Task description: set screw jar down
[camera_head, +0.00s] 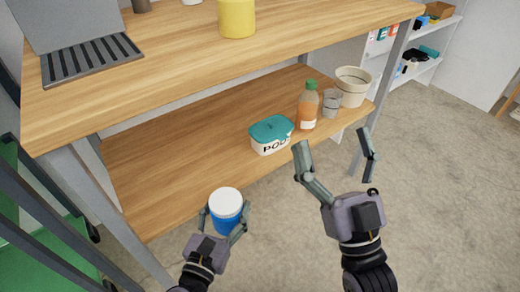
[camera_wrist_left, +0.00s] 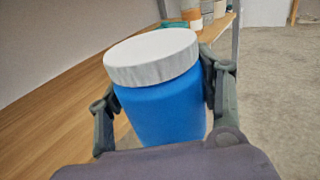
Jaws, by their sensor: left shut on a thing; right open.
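The screw jar (camera_head: 226,207) is blue with a white lid and is upright. My left gripper (camera_head: 225,218) is shut around its sides, at the front edge of the lower shelf (camera_head: 165,165). In the left wrist view the jar (camera_wrist_left: 165,100) stands between both fingers of my left gripper (camera_wrist_left: 165,105), with the shelf board behind it. I cannot tell whether its base touches the shelf. My right gripper (camera_head: 338,155) is open and empty, in front of the shelf's right part.
On the lower shelf's right stand a teal-lidded tub (camera_head: 270,135), an orange bottle (camera_head: 307,106), a clear glass (camera_head: 332,103) and a beige pot (camera_head: 353,86). The shelf's left and middle are clear. The upper board (camera_head: 180,60) overhangs it. A grey post (camera_head: 100,200) stands left of the jar.

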